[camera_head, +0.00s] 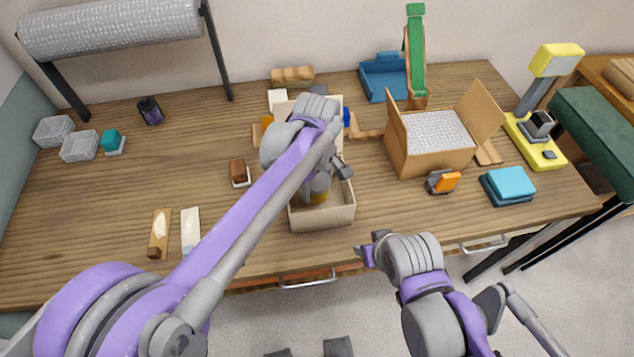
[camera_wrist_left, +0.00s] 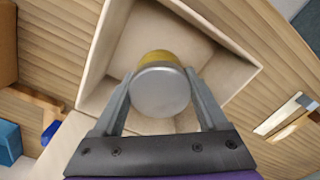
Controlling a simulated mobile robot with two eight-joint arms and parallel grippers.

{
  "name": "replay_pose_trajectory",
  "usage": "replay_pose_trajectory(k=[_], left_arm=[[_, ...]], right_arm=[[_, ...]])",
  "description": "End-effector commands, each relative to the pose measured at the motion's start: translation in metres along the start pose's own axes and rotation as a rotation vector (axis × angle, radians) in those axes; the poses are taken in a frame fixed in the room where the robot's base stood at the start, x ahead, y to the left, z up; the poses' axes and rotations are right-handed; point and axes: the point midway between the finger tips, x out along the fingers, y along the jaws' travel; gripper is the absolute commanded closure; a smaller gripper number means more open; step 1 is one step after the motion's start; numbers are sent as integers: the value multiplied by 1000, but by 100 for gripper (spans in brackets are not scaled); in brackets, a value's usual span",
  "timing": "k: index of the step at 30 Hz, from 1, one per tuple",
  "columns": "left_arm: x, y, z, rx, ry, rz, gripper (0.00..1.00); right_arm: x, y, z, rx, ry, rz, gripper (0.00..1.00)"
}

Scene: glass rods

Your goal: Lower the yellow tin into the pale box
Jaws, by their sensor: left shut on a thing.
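The pale box (camera_head: 323,219) stands open on the table near its front edge, in the middle of the head view. The yellow tin (camera_head: 319,197) is mostly hidden behind my left gripper (camera_head: 318,183), which reaches down into the box opening. In the left wrist view, the tin (camera_wrist_left: 160,87) has a grey round top and a yellow side, and the fingers of my left gripper (camera_wrist_left: 161,92) close on it from both sides. The pale box (camera_wrist_left: 125,48) surrounds it there. I cannot tell whether the tin touches the box floor. My right gripper (camera_head: 372,250) is in front of the table, its jaws unclear.
A cardboard box (camera_head: 405,150) with raised flaps stands right of the pale box. An orange-fronted item (camera_head: 443,182) and a blue stack (camera_head: 508,186) sit near the front right. A small brown block (camera_head: 239,172) lies left.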

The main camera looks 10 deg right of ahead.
Motion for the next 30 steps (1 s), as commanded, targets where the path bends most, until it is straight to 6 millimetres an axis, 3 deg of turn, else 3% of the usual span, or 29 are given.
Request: replay_pose_trajectory(k=[30], left_arm=[[16,0,0,0,0,0,87]], right_arm=[[9,0,8,0,-6,0,50]])
